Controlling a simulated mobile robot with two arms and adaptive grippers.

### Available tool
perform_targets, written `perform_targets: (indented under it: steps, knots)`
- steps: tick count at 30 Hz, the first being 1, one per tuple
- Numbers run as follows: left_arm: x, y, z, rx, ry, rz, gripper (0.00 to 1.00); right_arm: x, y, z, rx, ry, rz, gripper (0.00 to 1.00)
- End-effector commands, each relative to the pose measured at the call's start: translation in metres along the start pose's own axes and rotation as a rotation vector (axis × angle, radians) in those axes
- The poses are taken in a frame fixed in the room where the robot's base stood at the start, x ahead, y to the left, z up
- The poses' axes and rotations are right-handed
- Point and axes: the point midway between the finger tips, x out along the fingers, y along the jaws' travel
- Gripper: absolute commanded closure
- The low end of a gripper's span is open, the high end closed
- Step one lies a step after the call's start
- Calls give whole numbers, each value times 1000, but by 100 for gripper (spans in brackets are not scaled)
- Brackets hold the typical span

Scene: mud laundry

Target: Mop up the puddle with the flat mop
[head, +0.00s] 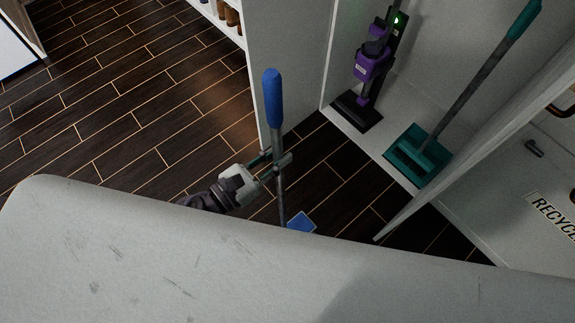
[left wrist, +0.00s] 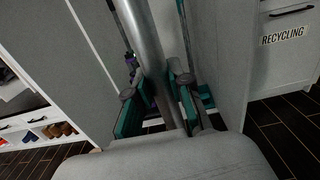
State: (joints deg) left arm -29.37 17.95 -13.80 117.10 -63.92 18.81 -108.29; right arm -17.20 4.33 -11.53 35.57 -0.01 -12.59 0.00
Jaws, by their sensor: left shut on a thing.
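The flat mop stands roughly upright, with a blue grip (head: 273,86) at the top and a grey pole below it. Part of its blue flat head (head: 301,222) shows low on the floor, partly hidden by the pale surface in front. My left gripper (head: 276,161) is shut on the mop's pole below the blue grip. In the left wrist view the grey pole (left wrist: 145,40) passes between the fingers of the left gripper (left wrist: 158,100). My right gripper is not in view. No puddle shows in either view.
An open closet holds a purple stick vacuum (head: 374,60) and a teal dustpan (head: 418,156) with a long handle. Dark plank floor (head: 130,100) lies clear at left.

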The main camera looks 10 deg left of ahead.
Motion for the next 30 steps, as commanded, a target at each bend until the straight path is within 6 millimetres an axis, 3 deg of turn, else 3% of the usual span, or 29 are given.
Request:
perform_targets:
  steps: [4, 10, 24, 30]
  knots:
    - [0, 22, -3, 15, 4, 1, 100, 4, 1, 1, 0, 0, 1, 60]
    - [-1, 31, -4, 13, 7, 3, 100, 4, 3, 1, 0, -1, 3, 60]
    - [-1, -30, -4, 7, 10, 2, 100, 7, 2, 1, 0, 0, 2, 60]
    - [-1, -42, -3, 2, 8, 2, 100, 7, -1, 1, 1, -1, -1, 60]
